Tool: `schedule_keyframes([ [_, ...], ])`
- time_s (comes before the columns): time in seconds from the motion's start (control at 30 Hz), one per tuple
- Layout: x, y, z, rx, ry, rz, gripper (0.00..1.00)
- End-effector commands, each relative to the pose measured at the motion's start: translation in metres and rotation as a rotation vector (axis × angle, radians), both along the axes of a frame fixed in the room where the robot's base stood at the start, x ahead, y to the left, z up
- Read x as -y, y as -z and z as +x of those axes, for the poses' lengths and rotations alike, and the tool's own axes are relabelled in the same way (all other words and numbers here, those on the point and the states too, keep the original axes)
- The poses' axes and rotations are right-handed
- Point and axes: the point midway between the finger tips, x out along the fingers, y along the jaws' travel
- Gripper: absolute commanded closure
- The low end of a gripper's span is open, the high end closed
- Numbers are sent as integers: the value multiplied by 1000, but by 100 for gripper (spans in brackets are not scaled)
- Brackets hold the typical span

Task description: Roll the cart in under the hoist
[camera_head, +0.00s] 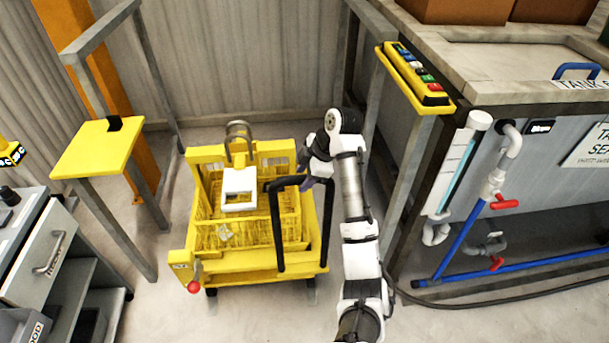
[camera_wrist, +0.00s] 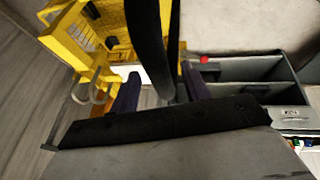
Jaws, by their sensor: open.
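The yellow cart (camera_head: 245,278) stands on the floor in the middle of the head view, between grey frame posts. A yellow mesh basket (camera_head: 262,232) sits on it. The cart's upright black handle (camera_head: 278,232) is at its right. My gripper (camera_head: 306,180) is at the top of this handle. In the wrist view my open fingers (camera_wrist: 162,88) stand on either side of the black handle bar (camera_wrist: 150,45); contact cannot be told. A grey hook (camera_head: 238,138) and a white block (camera_head: 240,187) show over the basket; I cannot tell whether they belong to the hoist.
A grey post with a yellow plate (camera_head: 97,148) stands left of the cart. A yellow button box (camera_head: 415,75) and a tank bench (camera_head: 480,60) with blue pipes (camera_head: 460,230) are at right. A drawer cabinet (camera_head: 45,255) is at lower left. Floor in front is clear.

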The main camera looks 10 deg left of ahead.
Motion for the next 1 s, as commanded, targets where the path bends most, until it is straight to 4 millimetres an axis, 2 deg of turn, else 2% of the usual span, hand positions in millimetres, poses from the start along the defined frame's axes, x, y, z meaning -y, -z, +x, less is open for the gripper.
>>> schedule_keyframes([
  [0.27, -1, 1, 0, 1, 0, 0, 54],
  [0.6, -1, 1, 0, 0, 0, 0, 99],
  [0.87, -1, 1, 1, 0, -1, 0, 100],
  [1.0, -8, 0, 5, 2, -1, -1, 100],
])
